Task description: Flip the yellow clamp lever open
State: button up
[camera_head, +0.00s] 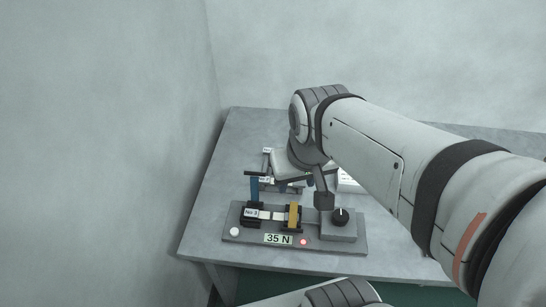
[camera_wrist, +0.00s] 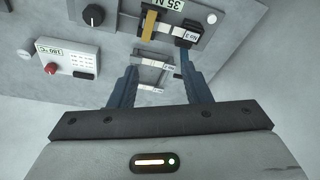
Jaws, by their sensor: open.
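The yellow clamp lever (camera_head: 294,214) stands roughly upright on the test fixture (camera_head: 262,241), between the label "No 3" and the black knob. It also shows in the wrist view (camera_wrist: 149,25), near the top centre. My gripper (camera_head: 317,190) is above and behind the fixture in the head view, apart from the lever. In the wrist view its two blue-grey fingers (camera_wrist: 159,68) are spread and nothing is between them. The lever lies beyond the fingertips there. The arm hides part of the area behind the fixture in the head view.
The fixture carries a black knob (camera_head: 340,216), a "35 N" display (camera_head: 278,239) and a lit red lamp (camera_head: 304,242). A white box with a red knob (camera_wrist: 68,58) and a small rack (camera_wrist: 152,75) lie behind.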

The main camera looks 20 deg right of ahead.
aim_at(293, 207)
jog(key=u, duration=0.5)
jog(key=k, duration=1.75)
jog(key=z, duration=0.5)
jog(key=i, duration=1)
jog(key=z, duration=0.05)
